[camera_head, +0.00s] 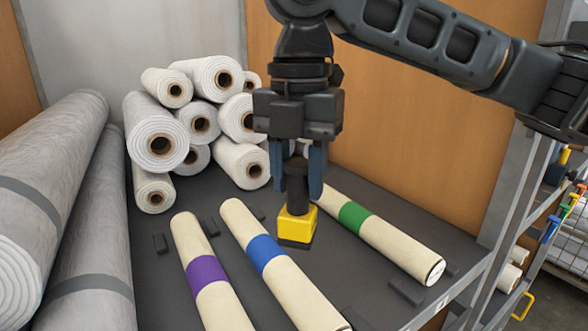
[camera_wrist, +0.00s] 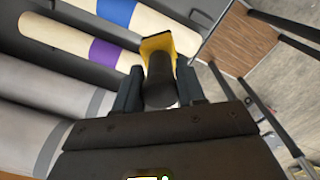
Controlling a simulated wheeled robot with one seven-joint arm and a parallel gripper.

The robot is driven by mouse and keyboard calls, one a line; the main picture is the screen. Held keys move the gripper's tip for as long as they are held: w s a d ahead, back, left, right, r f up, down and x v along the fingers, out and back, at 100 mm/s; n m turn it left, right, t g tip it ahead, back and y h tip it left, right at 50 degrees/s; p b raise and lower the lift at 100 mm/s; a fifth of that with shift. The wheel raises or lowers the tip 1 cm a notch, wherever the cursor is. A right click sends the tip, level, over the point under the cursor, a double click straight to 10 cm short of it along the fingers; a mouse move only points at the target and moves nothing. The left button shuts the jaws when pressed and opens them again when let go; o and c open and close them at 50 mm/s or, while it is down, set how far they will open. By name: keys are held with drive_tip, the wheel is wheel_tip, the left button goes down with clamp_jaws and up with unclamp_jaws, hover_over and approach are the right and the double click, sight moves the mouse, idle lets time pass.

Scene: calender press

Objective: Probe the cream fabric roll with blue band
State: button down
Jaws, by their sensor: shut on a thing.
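The cream fabric roll with the blue band (camera_head: 282,272) lies on the dark shelf, between a purple-banded roll and a green-banded roll. It also shows at the top of the wrist view (camera_wrist: 118,13). My gripper (camera_head: 298,178) is shut on the black handle of a yellow probe (camera_head: 297,226) and holds it upright, pointing down. In the head view the probe's dark lower face appears just right of the blue band; I cannot tell its exact height above the roll. In the wrist view the probe (camera_wrist: 157,46) sits between the fingers (camera_wrist: 160,92).
A cream roll with a purple band (camera_head: 207,275) lies left, one with a green band (camera_head: 356,218) right. White rolls (camera_head: 155,143) are stacked behind. Large grey rolls (camera_head: 45,190) fill the left side. Small black blocks (camera_head: 160,243) lie on the shelf. A metal post (camera_head: 512,150) stands right.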

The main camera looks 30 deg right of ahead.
sight(298, 228)
drive_tip(key=shift+f+b, duration=3.35)
drive_tip(key=shift+f, duration=0.25)
drive_tip(key=shift+f, duration=0.55)
drive_tip(key=shift+f, duration=0.1)
drive_tip(key=shift+p, duration=0.3)
wheel_tip(298, 228, up, 7)
drive_tip(key=p, duration=0.7)
drive_tip(key=shift+s, duration=0.1)
idle(1.2)
